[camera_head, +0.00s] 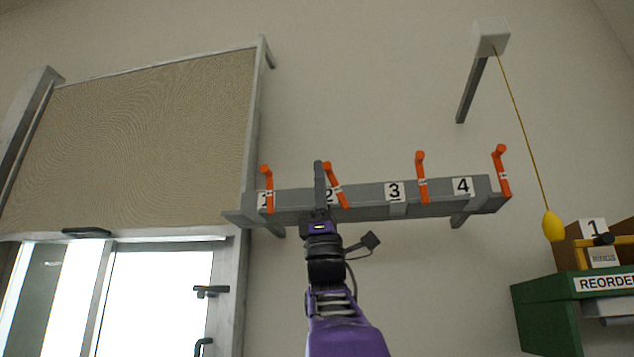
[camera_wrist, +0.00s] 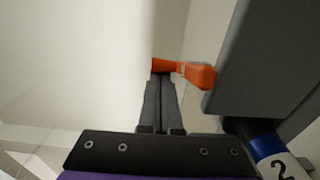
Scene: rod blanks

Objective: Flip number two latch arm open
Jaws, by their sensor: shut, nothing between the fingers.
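The number two latch arm (camera_head: 338,190) is an orange lever on the grey rail, beside the partly covered "2" label (camera_head: 329,196). It leans with its top to the left, more than the other levers. In the wrist view an orange lever (camera_wrist: 190,72) lies across just beyond my fingertips. My gripper (camera_head: 319,165) is shut and empty, pointing up in front of the rail just left of this lever. Its closed fingers also show in the wrist view (camera_wrist: 160,80). I cannot tell whether the tips touch the lever.
Orange levers one (camera_head: 267,190), three (camera_head: 422,180) and four (camera_head: 502,172) stand nearly upright along the grey rail (camera_head: 362,203). A yellow pull cord knob (camera_head: 553,227) hangs at right, by a green box (camera_head: 545,310).

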